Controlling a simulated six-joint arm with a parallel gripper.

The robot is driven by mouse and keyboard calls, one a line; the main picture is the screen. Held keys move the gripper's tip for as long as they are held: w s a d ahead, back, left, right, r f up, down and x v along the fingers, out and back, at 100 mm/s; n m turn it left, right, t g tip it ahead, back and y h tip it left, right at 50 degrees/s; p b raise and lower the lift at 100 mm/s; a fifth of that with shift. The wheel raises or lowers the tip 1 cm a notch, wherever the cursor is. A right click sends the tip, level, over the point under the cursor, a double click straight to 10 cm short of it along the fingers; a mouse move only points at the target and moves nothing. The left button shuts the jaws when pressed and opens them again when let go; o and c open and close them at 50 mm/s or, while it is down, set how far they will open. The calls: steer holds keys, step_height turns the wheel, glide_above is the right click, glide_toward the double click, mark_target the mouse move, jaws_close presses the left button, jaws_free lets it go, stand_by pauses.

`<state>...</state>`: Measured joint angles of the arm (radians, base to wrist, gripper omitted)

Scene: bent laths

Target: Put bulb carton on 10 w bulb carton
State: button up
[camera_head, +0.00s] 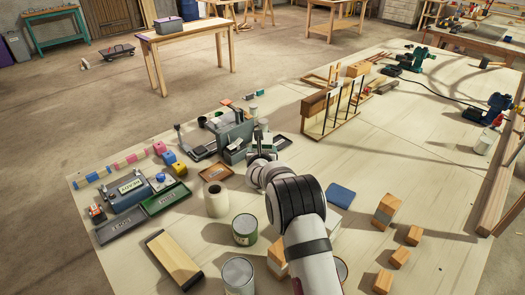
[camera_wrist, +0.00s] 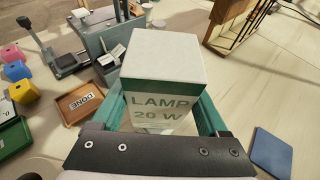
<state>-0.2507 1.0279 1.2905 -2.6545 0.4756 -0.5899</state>
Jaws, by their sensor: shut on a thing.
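My gripper (camera_wrist: 163,108) has teal fingers on both sides of a bulb carton (camera_wrist: 165,62) and is shut on it. The carton has a plain pale top, a green band and a front label reading "LAMP 20 W". It looks upright in the wrist view, and its lower part is hidden by my gripper. In the head view my gripper (camera_head: 262,150) is small and mostly behind my own arm, beside the grey-green bench machine (camera_head: 236,135). I cannot make out a carton marked 10 W in either view; the held carton and my arm hide part of the bench.
A wooden "DONE" tray (camera_head: 215,173) lies left of my gripper. A white roll (camera_head: 217,203) and cans (camera_head: 244,229) stand near my arm. A blue pad (camera_head: 341,195) lies right. A wooden rack (camera_head: 333,106) stands behind.

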steer(key=shift+f, duration=0.1)
steer(key=o, duration=1.3)
steer(key=shift+c, duration=0.2)
